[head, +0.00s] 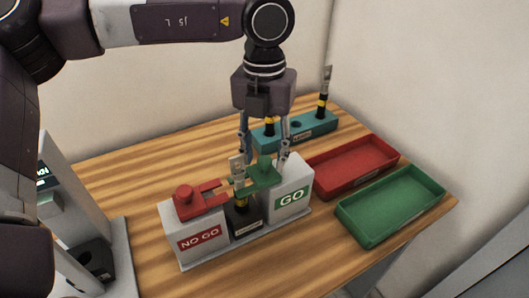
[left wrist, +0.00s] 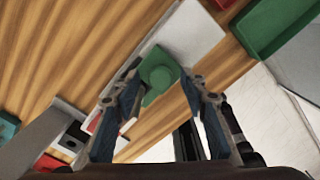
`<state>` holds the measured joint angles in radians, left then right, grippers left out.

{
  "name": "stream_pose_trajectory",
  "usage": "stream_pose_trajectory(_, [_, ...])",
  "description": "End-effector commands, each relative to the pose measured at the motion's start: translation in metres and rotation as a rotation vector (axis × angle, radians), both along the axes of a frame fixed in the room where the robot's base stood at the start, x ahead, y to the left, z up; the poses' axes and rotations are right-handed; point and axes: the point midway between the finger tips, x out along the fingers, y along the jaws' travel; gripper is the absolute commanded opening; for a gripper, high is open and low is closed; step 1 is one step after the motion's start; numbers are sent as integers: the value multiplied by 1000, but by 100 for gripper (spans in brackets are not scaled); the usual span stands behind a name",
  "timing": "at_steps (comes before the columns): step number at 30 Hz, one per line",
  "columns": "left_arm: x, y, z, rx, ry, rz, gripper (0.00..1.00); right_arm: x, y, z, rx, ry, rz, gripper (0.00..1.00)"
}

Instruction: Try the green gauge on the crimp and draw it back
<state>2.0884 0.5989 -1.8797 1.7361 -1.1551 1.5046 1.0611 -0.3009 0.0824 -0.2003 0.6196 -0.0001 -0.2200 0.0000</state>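The green gauge (head: 262,180) is a flat plate with a round knob. It lies at the top of the white GO block (head: 291,199), its left end close to the crimped lug (head: 237,169). I cannot tell whether they touch. The lug stands upright in a black holder (head: 246,222) between the GO and NO GO blocks. My left gripper (head: 264,158) points down over the gauge, open, one finger on each side of the knob with gaps. The left wrist view shows the green knob (left wrist: 158,75) between and beyond the fingertips. My right gripper is not in view.
The red gauge (head: 198,201) rests on the NO GO block (head: 201,239). A teal rack (head: 309,132) with upright lugged parts stands behind. A red tray (head: 352,166) and a green tray (head: 391,205) lie to the right. A grey machine (head: 75,190) stands at left.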

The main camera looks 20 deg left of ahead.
Motion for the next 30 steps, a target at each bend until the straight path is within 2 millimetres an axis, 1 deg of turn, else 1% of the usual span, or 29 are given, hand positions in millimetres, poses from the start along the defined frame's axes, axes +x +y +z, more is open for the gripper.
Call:
stream_pose_trajectory(5, [0, 0, 5, 0, 0, 0, 40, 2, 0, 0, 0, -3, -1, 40])
stream_pose_trajectory(8, [0, -1, 18, -2, -2, 0, 40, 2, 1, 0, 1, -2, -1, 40])
stream_pose_trajectory(18, [0, 0, 89, -2, -3, 0, 40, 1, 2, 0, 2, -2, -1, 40])
stream_pose_trajectory(21, [0, 0, 104, -2, -1, 0, 40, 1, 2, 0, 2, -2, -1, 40])
stream_pose_trajectory(25, [0, 0, 116, 0, -1, 0, 40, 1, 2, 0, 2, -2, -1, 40])
stream_pose_trajectory(30, [0, 0, 120, 0, 0, 0, 40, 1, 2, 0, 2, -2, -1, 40])
